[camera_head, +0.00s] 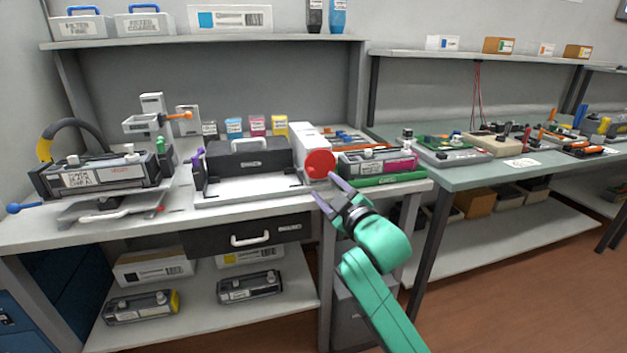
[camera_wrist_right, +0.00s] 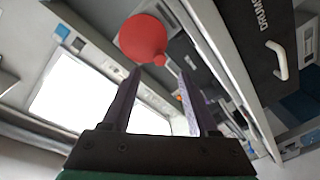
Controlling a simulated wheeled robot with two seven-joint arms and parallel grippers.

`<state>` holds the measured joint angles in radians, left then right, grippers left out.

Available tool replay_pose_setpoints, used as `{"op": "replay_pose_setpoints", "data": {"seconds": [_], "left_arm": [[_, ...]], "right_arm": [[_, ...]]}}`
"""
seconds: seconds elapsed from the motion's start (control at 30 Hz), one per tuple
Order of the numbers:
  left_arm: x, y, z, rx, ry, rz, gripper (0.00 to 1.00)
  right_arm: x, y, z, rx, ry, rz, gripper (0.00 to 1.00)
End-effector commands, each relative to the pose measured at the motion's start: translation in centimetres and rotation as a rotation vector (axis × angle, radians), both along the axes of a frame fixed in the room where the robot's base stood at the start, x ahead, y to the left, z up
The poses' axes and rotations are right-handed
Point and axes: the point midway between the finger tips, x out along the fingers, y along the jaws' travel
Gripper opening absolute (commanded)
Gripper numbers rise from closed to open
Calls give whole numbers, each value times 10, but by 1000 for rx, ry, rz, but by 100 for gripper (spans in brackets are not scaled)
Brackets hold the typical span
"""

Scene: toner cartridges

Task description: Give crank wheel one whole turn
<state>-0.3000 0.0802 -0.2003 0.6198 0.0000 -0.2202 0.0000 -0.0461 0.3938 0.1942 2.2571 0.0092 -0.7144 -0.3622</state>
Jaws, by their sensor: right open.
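The red crank wheel (camera_head: 319,163) is on the front of a white box-like unit (camera_head: 302,138) at the right part of the near bench. In the right wrist view the wheel (camera_wrist_right: 142,36) shows above the fingers, with a small red knob (camera_wrist_right: 160,60) at its lower edge. My right gripper (camera_head: 324,187) is open and empty, just in front of and below the wheel. In the wrist view the knob lies beyond and between the fingertips (camera_wrist_right: 159,74); I cannot tell whether they touch it. My left gripper is not in view.
A black cartridge cradle (camera_head: 248,158) stands left of the wheel, and a cartridge with a magenta end (camera_head: 400,165) on a green base stands right of it. A drawer (camera_head: 245,237) hangs under the bench. The space in front of the bench is clear.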

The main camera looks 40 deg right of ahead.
Motion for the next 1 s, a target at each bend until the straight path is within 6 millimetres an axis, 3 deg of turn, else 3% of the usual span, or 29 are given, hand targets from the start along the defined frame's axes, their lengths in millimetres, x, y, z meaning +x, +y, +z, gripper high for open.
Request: {"op": "replay_pose_setpoints", "data": {"seconds": [0.1,0.3,0.6,0.63,0.77,0.8,1.0], "left_arm": [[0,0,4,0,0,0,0],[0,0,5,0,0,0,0],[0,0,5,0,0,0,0],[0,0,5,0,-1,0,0],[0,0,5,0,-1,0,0],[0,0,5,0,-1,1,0],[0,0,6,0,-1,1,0]], "right_arm": [[32,-7,2,2,0,-1,60],[69,-13,1,1,0,0,60],[76,-14,0,-1,1,1,60],[76,-14,0,-1,1,1,56],[76,-14,0,0,1,1,6],[76,-14,0,0,1,1,0],[76,-14,0,5,0,1,0]]}}
